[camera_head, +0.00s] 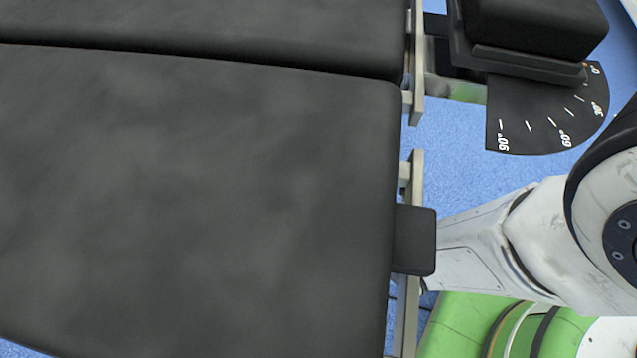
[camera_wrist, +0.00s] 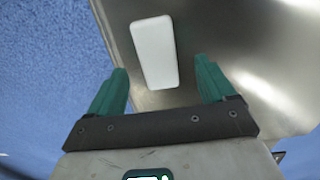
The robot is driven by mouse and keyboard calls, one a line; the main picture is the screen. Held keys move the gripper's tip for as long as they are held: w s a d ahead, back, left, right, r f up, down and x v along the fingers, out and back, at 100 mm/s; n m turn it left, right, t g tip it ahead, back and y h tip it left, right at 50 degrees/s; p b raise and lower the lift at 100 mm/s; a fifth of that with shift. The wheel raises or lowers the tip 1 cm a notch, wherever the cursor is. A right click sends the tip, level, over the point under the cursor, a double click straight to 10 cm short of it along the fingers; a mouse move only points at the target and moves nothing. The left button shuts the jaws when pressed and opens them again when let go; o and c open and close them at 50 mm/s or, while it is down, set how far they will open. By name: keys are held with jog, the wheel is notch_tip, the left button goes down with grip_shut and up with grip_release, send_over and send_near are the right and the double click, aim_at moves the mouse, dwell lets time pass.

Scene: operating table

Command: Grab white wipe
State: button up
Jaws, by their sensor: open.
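The white wipe (camera_wrist: 155,52) is a pale rounded rectangle in the wrist view. It lies on a shiny metal surface (camera_wrist: 225,40), near that surface's left edge. My gripper (camera_wrist: 163,75) is open, with its two green fingers apart and nothing held between them. The wipe shows in the gap between the fingers and beyond their tips, and I cannot tell the exact distance to it. In the head view neither the wipe nor the gripper's fingers can be seen; my white arm is at the right.
The head view shows the dark padded operating table (camera_head: 200,200) with metal side rails (camera_head: 412,170). A black angle-marked plate (camera_head: 535,120) and a dark pad (camera_head: 535,25) are at upper right. Blue floor (camera_head: 455,165) shows between the table and my arm.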

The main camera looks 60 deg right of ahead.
notch_tip(320, 180, down, 4)
jog(key=shift+s+a+f+b, duration=0.1)
jog(key=shift+f+b, duration=0.05)
jog(key=shift+b, duration=1.05)
jog(key=shift+c, duration=0.4)
jog(key=c, duration=1)
